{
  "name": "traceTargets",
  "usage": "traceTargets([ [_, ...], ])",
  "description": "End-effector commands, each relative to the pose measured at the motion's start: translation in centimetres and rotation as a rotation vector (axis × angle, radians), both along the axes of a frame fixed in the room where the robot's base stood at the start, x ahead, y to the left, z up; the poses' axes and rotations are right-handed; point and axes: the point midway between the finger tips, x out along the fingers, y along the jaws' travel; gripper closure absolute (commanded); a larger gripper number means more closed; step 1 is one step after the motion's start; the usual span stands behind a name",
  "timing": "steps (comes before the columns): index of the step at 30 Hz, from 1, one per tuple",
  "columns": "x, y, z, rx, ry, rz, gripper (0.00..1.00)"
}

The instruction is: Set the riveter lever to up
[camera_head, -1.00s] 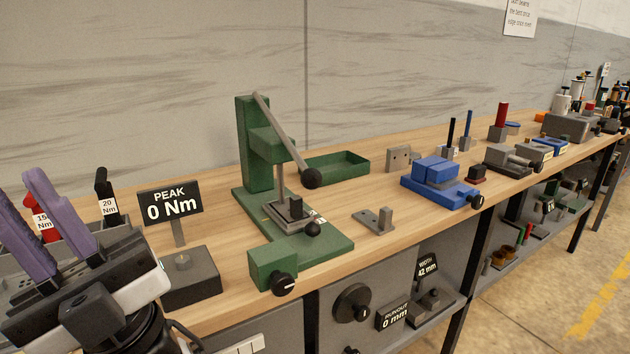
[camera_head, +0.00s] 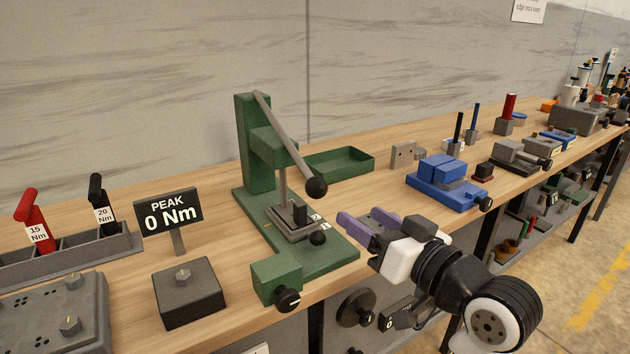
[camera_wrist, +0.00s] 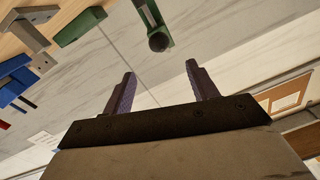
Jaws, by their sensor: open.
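The green riveter (camera_head: 256,170) stands on the wooden bench in the head view. Its grey lever (camera_head: 284,134) slants down to the right from the top of the post and ends in a black ball knob (camera_head: 316,188). My gripper (camera_head: 356,225) is open and empty, in front of and to the right of the riveter, below the knob and apart from it. In the wrist view my two purple fingers (camera_wrist: 160,92) are spread wide. The knob (camera_wrist: 158,42) shows beyond them, near the top, with part of the green riveter (camera_wrist: 143,10).
A green tray (camera_head: 355,158) lies behind the lever. A blue vise (camera_head: 442,190) stands to the right of my gripper. The "PEAK 0 Nm" sign (camera_head: 168,210) and a dark block (camera_head: 188,298) are to the left. A black knob (camera_head: 287,299) projects at the riveter's front.

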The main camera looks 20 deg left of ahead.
Motion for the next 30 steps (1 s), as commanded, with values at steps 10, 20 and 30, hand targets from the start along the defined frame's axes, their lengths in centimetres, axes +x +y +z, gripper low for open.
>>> traceTargets([
  [10,2.2,3.3,-0.1,-0.009,0.013,0.010,0.42],
  [20,5.9,9.0,-0.1,-0.009,0.012,0.008,0.42],
  [30,7.5,11.2,-0.2,-0.009,0.009,0.004,0.42],
])
